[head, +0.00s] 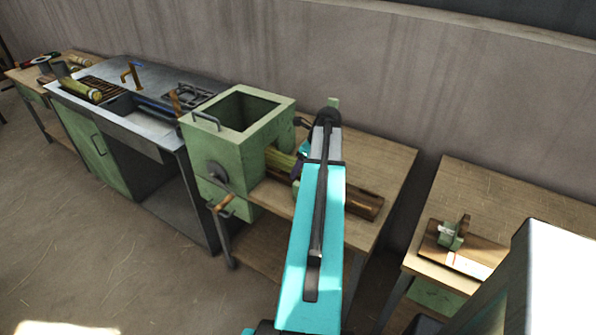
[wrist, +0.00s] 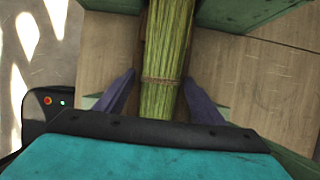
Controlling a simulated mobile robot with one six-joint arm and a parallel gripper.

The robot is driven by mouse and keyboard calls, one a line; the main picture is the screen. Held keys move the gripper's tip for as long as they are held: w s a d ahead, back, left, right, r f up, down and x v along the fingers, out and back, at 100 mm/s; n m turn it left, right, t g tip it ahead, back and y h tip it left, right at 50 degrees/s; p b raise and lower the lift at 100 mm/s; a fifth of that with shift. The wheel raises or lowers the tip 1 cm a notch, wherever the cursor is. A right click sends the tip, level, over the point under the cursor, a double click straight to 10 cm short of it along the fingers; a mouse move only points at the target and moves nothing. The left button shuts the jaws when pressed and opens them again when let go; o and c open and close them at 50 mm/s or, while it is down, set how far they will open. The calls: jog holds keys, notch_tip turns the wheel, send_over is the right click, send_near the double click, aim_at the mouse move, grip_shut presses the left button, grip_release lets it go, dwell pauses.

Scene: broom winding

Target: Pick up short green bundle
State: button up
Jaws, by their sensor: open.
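A green bundle (wrist: 165,45) of long stalks, tied with a thin brown band, runs down the middle of the wrist view. In the head view the bundle (head: 279,159) shows beside the green box-shaped machine, partly hidden by my arm. My gripper (wrist: 159,78) is open, with one purple finger on each side of the bundle near the band. Gaps show between the fingers and the bundle, so it is not gripped. The bundle's near end is hidden under my wrist. In the head view my arm mostly hides the fingers.
The green machine (head: 196,150) with a crank stands left of my arm on a wooden bench (head: 385,165). Another green bundle (head: 80,89) lies on the metal sink counter (head: 70,100) at left. A second wooden table (head: 500,200) stands at right.

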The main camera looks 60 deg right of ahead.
jog(key=c, duration=1.3)
jog(key=shift+o, duration=0.2)
jog(key=shift+r, duration=0.15)
jog(key=shift+r+b, duration=0.45)
jog(key=shift+r, duration=0.7)
jog(key=s+b, duration=0.1)
jog(key=s, duration=0.5)
jog(key=s+b, duration=0.1)
jog(key=s, duration=0.5)
jog(key=s+r+b, duration=0.1)
jog(key=s, duration=0.5)
jog(key=shift+a, duration=0.1)
